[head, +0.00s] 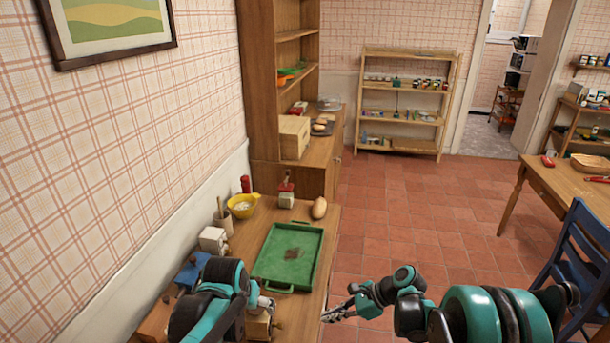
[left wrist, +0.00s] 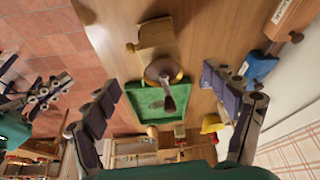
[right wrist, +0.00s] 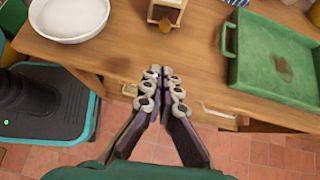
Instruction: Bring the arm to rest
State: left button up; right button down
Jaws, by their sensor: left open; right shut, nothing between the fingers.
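My right gripper (head: 337,312) is shut and empty, held in the air beside the right edge of the wooden counter (head: 262,213). Its fingertips are together in the right wrist view (right wrist: 163,85), in front of the counter's front edge. My left gripper (left wrist: 170,98) is open in the left wrist view, with its two fingers wide apart over the counter. A small wooden box with a knob and a round top (left wrist: 158,45) shows ahead, between the fingers in the picture. I see nothing held. In the head view my left arm hides most of the left gripper.
A green tray (head: 268,262) lies on the counter, with a yellow bowl (head: 241,207) and a bread-like item (head: 319,208) behind it. A white bowl (right wrist: 50,30) stands at the counter's edge. A blue chair (head: 590,245) and table (head: 565,183) stand right. The tiled floor between is clear.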

pick_arm(q)
jog(key=s+a+r+t, duration=0.1)
jog(key=s, duration=0.7)
jog(key=s+a+r+t, duration=0.1)
jog(key=s+a, duration=0.1)
jog(key=s, duration=0.6)
jog(key=shift+a+r+n+t, duration=0.3)
jog(key=shift+r, duration=0.1)
pick_arm(e)
jog(key=s+d+r+n+t+h, duration=0.3)
jog(key=s+d+r+n+h, duration=0.1)
jog(key=s+n, duration=0.5)
jog(key=s+d+r+n+t+h, duration=0.3)
jog(key=s+d+r+n+h, duration=0.2)
jog(key=s+n, duration=0.5)
notch_tip(320, 180, up, 3)
jog(key=shift+s+d+f+h, duration=0.15)
jog(key=shift+s+d+h, duration=0.15)
jog(key=shift+s+d, duration=0.35)
